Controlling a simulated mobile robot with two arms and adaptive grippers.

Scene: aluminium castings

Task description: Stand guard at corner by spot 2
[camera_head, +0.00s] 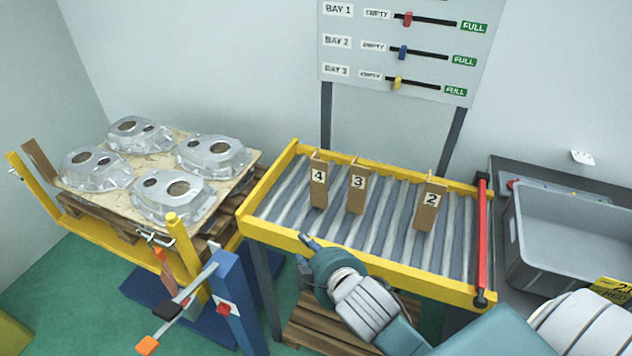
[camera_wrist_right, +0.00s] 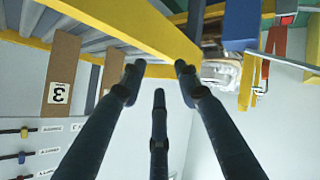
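Three brown angled guards stand upright on the roller table (camera_head: 268,237), labelled 4 (camera_head: 319,184), 3 (camera_head: 357,190) and 2 (camera_head: 430,206). Another brown guard (camera_head: 40,161) stands at the far left corner of the pallet (camera_head: 95,212). Several silver castings lie on the pallet's board; no spot number is readable there. My right gripper (camera_head: 304,252) is just in front of the table's yellow front rail, left of centre. In the right wrist view its three fingers (camera_wrist_right: 158,78) are spread and empty, with guard 3 (camera_wrist_right: 62,80) to the left. My left gripper is out of view.
Yellow rails and a blue post (camera_head: 240,300) with clamps stand in front of the pallet. A red bar (camera_head: 482,235) crosses the table's right end. A grey bin (camera_head: 575,240) stands at right. A bay board (camera_head: 400,50) with sliders rises behind.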

